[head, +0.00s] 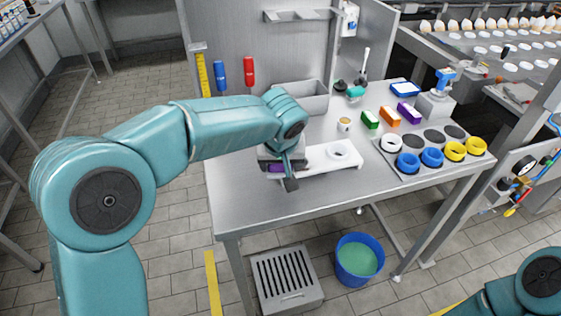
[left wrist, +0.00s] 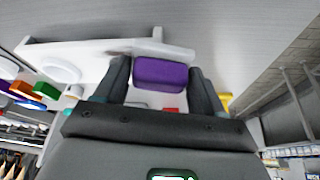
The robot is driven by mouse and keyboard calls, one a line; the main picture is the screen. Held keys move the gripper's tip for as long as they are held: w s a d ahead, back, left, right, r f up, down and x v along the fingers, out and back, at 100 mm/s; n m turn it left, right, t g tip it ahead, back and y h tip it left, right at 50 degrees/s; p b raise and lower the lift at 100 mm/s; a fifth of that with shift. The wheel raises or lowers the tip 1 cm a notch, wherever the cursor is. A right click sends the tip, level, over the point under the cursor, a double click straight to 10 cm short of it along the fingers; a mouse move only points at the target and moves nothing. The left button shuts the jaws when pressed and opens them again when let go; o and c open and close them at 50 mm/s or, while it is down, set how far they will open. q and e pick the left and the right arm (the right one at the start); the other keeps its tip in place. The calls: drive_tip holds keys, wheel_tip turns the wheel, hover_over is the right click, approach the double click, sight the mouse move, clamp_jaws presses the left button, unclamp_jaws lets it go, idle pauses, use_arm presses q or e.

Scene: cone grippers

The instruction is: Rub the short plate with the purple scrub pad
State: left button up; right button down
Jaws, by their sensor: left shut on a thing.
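My left gripper (head: 287,180) is shut on a purple scrub pad (head: 276,168), which also shows between the fingers in the left wrist view (left wrist: 160,73). The white plate (head: 318,163), taken to be the short plate, lies on the steel table with a round white ring (head: 344,151) on its right part. In the left wrist view the plate (left wrist: 110,48) stretches left from behind the pad. The pad is at the plate's left end; I cannot tell whether they touch. My right gripper is out of view.
Green (head: 370,119), orange (head: 390,116) and another purple block (head: 408,113) lie behind the plate on the right. A cup (head: 345,125) stands nearby. White, blue and yellow rings sit on a tray (head: 400,172) at right. A grey bin (head: 303,99) stands behind my gripper. The front-left tabletop is clear.

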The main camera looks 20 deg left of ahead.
use_arm(q)
drive_tip(key=shift+f+b, duration=0.3)
drive_tip(key=shift+f, duration=0.1)
drive_tip(key=shift+d, duration=0.1)
